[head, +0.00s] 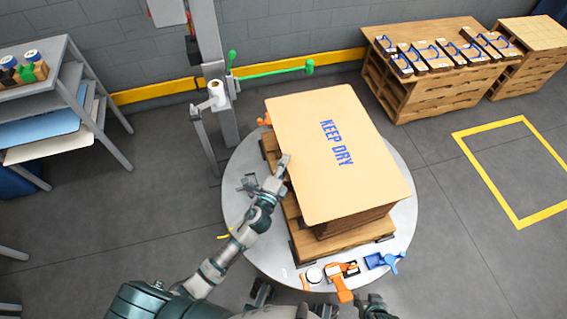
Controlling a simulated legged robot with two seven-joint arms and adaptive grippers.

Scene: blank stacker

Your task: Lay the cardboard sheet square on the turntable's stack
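The tan cardboard sheet (325,185), printed "KEEP DRY" in blue, covers the top of the wooden stack (350,224). Its front edge runs roughly along the stack's front side, with a small overhang. The stack stands on a wooden pallet (345,245) on the round grey turntable (402,245). I cannot tell whether the sheet lies fully flat or exactly square, as it hides the stack's top. My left gripper (268,174) is at the sheet's left edge; its grip is unclear. My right gripper (375,306) is partly seen at the bottom edge, its fingers not clear.
Orange and blue tools (342,280) lie on the turntable's front rim. A grey post (222,110) with a white roll (217,92) and green bar (275,72) stands behind left. A shelf rack (75,95) is at left, wooden stacks (420,95) at back right. Right floor is clear.

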